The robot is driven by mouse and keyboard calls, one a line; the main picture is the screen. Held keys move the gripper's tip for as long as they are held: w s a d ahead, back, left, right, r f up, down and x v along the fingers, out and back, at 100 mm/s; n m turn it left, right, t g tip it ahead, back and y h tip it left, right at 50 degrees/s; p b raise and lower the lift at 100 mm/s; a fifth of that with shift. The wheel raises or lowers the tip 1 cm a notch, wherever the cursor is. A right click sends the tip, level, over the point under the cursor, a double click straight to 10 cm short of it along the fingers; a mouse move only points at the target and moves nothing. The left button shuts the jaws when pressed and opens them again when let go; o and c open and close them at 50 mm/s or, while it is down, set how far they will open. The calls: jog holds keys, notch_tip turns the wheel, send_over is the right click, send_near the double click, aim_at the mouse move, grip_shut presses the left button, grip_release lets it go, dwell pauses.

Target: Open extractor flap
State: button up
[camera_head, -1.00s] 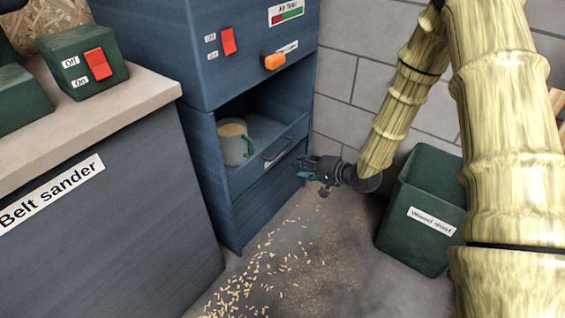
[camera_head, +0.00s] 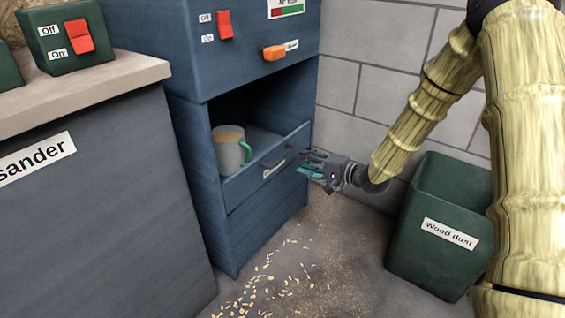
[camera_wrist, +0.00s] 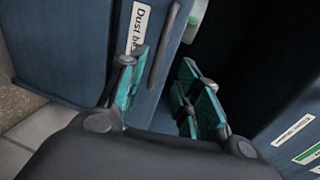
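The blue extractor cabinet (camera_head: 187,130) has an open compartment under its upper box. A low blue front panel, the likely flap (camera_head: 240,185), bears a dark bar handle (camera_head: 277,155) and a small white label. In the wrist view, the panel (camera_wrist: 100,60) carries a label starting "Dust b", and its handle (camera_wrist: 162,50) lies in the gap between my fingers. My gripper (camera_head: 310,163) is at the panel's right end, close to the handle. In the wrist view, its teal fingers (camera_wrist: 163,75) are spread apart. I cannot tell whether they touch the handle.
A mug (camera_head: 229,148) with a green handle stands inside the compartment behind the panel. An orange knob (camera_head: 274,53) and a red switch (camera_head: 224,25) are above. A green wood dust bin (camera_head: 425,262) stands right. Wood chips (camera_head: 270,285) litter the floor.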

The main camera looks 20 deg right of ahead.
aim_at(284, 158)
jog(key=shift+b+x, duration=2.35)
jog(key=shift+x, duration=2.4)
jog(key=shift+c, duration=0.2)
grip_shut()
